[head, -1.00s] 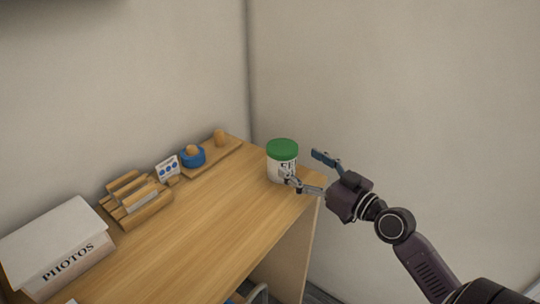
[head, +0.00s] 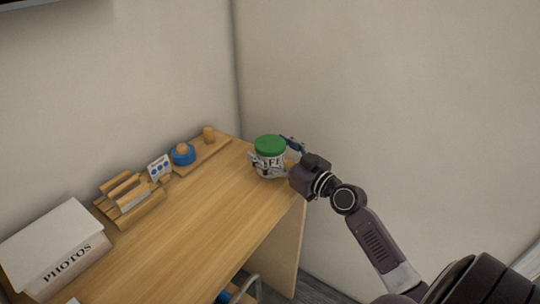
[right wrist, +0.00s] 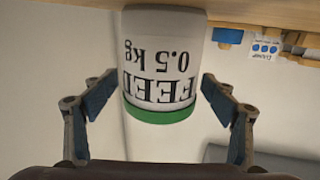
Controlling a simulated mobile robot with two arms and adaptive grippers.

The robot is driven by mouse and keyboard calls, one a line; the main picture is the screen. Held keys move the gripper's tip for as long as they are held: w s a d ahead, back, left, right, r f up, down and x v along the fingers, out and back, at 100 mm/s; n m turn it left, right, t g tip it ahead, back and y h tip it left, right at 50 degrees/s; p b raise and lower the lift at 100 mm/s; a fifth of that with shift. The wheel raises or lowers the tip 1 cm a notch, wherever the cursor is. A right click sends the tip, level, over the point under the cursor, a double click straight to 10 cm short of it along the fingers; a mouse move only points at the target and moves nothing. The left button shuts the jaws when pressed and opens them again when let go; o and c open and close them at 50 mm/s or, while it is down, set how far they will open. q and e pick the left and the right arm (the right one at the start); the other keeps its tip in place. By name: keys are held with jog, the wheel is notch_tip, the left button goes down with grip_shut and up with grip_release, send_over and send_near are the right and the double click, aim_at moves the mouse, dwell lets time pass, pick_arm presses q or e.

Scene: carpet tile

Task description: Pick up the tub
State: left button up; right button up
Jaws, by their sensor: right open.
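The tub (head: 270,162) is white with a green lid and black lettering. It stands upright on the wooden desk (head: 190,228), near its far right corner. My right gripper (head: 270,157) is at the tub from the right, with one finger on its near left side and the other behind its right side. In the right wrist view the tub (right wrist: 162,62) appears upside down, reading "FEED 0.5 kg". The open fingers of my right gripper (right wrist: 158,97) are on either side of it, with gaps showing. My left gripper is not in view.
A box marked PHOTOS (head: 60,250), a wooden organizer (head: 130,200), a small card (head: 159,167) and a wooden tray with a blue round item (head: 183,154) line the desk's wall side. Walls stand close behind the tub. The middle of the desk is clear.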

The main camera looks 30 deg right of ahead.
jog(key=c, duration=1.7)
jog(key=shift+r, duration=0.15)
jog(key=shift+c, duration=0.3)
